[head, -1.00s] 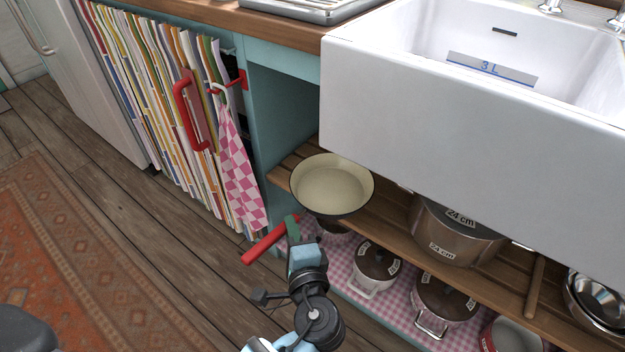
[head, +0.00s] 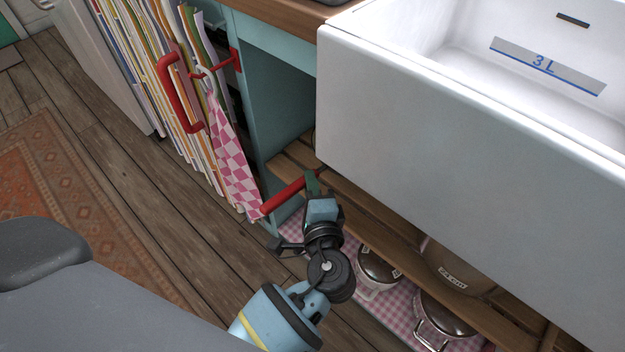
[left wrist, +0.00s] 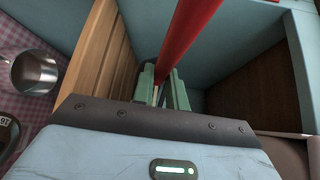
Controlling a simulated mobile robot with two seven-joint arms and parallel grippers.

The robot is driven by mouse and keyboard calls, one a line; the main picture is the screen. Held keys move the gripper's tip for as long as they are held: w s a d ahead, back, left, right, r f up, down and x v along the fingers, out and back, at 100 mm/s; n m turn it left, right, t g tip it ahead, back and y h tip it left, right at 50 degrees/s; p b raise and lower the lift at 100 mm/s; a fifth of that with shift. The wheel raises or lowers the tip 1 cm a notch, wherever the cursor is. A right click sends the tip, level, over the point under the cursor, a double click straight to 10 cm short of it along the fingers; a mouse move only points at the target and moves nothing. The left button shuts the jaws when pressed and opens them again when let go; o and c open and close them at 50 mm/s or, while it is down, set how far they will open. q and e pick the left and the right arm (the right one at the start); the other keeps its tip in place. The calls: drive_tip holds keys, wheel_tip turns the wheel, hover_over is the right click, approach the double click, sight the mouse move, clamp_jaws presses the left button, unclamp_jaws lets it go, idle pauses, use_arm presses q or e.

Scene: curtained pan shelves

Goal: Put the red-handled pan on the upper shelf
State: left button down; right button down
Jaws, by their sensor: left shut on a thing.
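My left gripper (head: 312,183) is shut on the red handle (head: 288,194) of the pan, just under the sink's front edge. The free end of the handle points left, toward the checked towel. The left wrist view shows the green fingers (left wrist: 162,92) on the red handle (left wrist: 185,40), which runs out at the top. The pan's bowl is hidden in the head view, apparently behind the sink front, and is outside the left wrist view. The slatted upper shelf (head: 385,222) runs beneath the sink. I cannot tell whether the pan touches it. My right gripper is not in view.
The white sink (head: 420,130) overhangs the shelf. A steel pot (head: 450,265) marked 24 cm stands on the upper shelf. Lidded pots (head: 378,268) stand on the pink checked lower shelf (head: 292,229). A teal side panel (head: 265,105) and checked towel (head: 232,165) are at left.

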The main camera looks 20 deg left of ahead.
use_arm(q)
wheel_tip(320, 180, down, 5)
drive_tip(key=b, duration=0.3)
drive_tip(key=shift+r, duration=0.1)
idle(0.4)
drive_tip(key=shift+f+b, duration=0.65)
drive_tip(key=shift+f, duration=0.1)
idle(0.4)
drive_tip(key=shift+f, duration=0.15)
